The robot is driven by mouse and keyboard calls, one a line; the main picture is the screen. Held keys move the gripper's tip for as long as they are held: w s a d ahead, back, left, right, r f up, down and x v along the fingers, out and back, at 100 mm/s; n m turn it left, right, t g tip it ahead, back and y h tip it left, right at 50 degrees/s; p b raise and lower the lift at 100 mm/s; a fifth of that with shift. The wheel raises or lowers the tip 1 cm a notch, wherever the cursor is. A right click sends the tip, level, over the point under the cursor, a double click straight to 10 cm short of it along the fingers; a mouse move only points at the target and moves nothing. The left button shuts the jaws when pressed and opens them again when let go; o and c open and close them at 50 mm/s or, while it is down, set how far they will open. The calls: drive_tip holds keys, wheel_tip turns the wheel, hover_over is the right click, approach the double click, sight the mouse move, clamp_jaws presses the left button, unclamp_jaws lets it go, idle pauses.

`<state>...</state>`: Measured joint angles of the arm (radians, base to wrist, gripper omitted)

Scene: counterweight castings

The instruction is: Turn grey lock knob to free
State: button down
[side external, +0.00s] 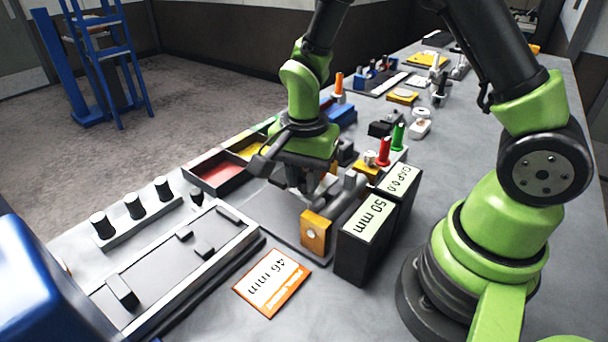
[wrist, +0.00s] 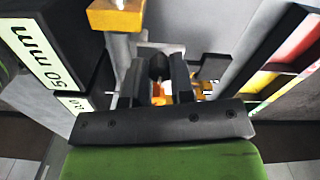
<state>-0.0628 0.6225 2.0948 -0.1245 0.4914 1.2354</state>
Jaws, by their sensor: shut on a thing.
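My gripper (side external: 308,188) points down at a fixture on the bench, behind a yellow-orange block in the side view. In the wrist view my gripper (wrist: 158,88) has its two dark fingers closed about a dark grey piece, seemingly the grey lock knob (wrist: 157,66), which shows between them. In the side view the knob is hidden by the gripper and cannot be made out. The knob's turned position cannot be read. The yellow-orange block (side external: 316,234) with a pale round spot stands at the end of a grey bar; it also shows in the wrist view (wrist: 117,15).
An orange-edged "46 mm" card (side external: 272,283) lies in front. Red and yellow bins (side external: 213,174) sit to the left. Red and green handles (side external: 384,152) stand behind. Open bench lies right of the card.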

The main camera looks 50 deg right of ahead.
drive_tip(key=shift+n, duration=0.3)
drive_tip(key=n, duration=0.3)
drive_tip(key=shift+n, duration=0.4)
drive_tip(key=n, duration=0.4)
drive_tip(key=shift+n, duration=0.3)
drive_tip(key=n, duration=0.8)
drive_tip(key=shift+n, duration=0.3)
drive_tip(key=c, duration=1)
unclamp_jaws()
